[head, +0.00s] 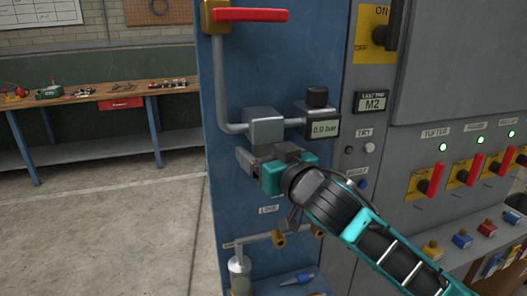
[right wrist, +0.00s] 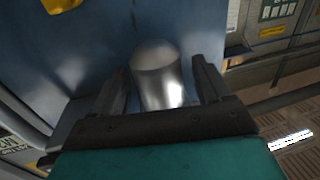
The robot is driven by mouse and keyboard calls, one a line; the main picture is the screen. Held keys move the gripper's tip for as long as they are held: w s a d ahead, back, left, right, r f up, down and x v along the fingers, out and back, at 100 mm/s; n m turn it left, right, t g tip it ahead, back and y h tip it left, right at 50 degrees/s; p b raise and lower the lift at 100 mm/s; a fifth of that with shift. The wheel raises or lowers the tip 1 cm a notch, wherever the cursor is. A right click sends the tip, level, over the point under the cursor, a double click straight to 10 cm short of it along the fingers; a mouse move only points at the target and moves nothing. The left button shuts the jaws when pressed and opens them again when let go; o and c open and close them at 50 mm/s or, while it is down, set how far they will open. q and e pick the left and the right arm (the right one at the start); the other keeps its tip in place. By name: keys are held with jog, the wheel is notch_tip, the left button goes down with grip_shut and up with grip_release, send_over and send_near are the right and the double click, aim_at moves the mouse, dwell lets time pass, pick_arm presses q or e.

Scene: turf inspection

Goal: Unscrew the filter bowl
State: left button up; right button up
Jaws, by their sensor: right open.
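The filter bowl (right wrist: 157,72) is a shiny metal cylinder in the right wrist view. It stands between the two fingers of my right gripper (head: 249,160), with a visible gap on each side. The gripper is open around it. In the head view the gripper is just below a grey filter block (head: 266,127) on the blue panel, and the bowl is hidden behind the gripper and wrist. My left gripper is not in view.
A pipe joins the filter block to a gauge block (head: 319,122) reading 0.0 bar. A red-handled valve (head: 250,15) is above. A lower pipe with brass fittings (head: 279,238) and a jar (head: 239,278) is below. Red switches (head: 436,178) are on the right. A workbench (head: 95,98) stands left.

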jog(key=shift+w, duration=0.1)
jog(key=shift+c, duration=0.7)
jog(key=c, duration=0.9)
jog(key=o, duration=0.5)
jog(key=shift+c, duration=0.2)
jog(key=c, duration=0.5)
jog(key=shift+a+f+m+t+h+b, duration=0.2)
jog(key=shift+m+t+h+b, duration=0.15)
jog(key=shift+m+h, duration=0.2)
jog(key=m+h+b, duration=0.1)
jog(key=h, duration=0.1)
jog(key=m+t+h, duration=0.1)
jog(key=h, duration=0.1)
jog(key=shift+m+b, duration=0.25)
jog(key=shift+b, duration=0.15)
jog(key=shift+m+h, duration=0.4)
jog(key=shift+h, duration=0.15)
jog(key=shift+d+r+m+t+h+b, duration=0.15)
jog(key=shift+m+t+h+b, duration=0.2)
jog(key=shift+h, duration=0.45)
